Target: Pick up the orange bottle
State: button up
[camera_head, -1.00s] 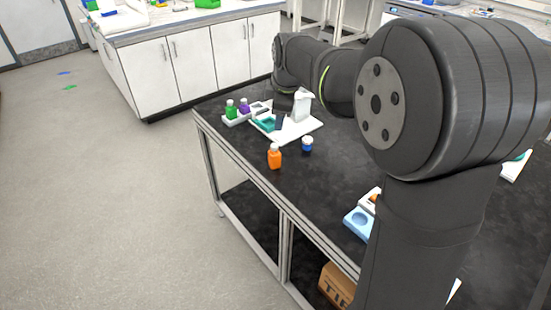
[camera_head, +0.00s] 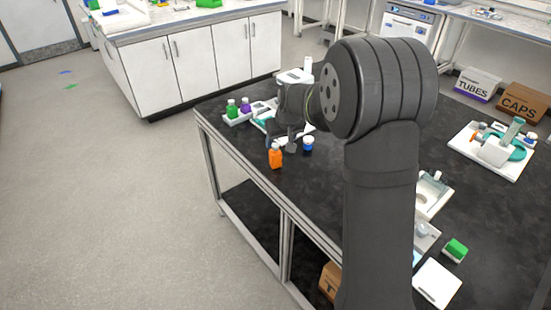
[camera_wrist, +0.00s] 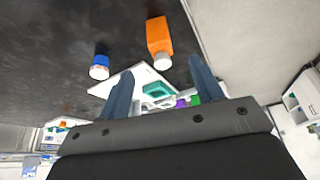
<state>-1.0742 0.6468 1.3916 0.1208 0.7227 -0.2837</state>
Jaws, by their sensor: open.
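The orange bottle (camera_head: 276,158) with a pale cap stands upright near the left edge of the dark bench. In the wrist view the orange bottle (camera_wrist: 158,37) shows beyond my fingertips, a little nearer the right finger, with its cap toward the gripper. My gripper (camera_head: 281,138) is just behind and above the bottle in the head view, with nothing held. Its two fingers are spread apart in the wrist view (camera_wrist: 159,77). I cannot tell the exact gap between fingers and bottle.
A blue bottle with a white cap (camera_head: 308,145) stands just right of the orange one. A rack with green (camera_head: 232,108) and purple (camera_head: 245,106) bottles is behind. My arm hides part of the bench. A green box (camera_head: 455,250) lies at the right.

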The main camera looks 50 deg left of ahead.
aim_at(277, 152)
jog(key=x, duration=1.1)
jog(key=shift+w+a+f, duration=0.1)
jog(key=shift+w+f, duration=0.05)
jog(key=shift+f, duration=0.2)
jog(key=c, duration=1.1)
jog(key=shift+r, duration=0.15)
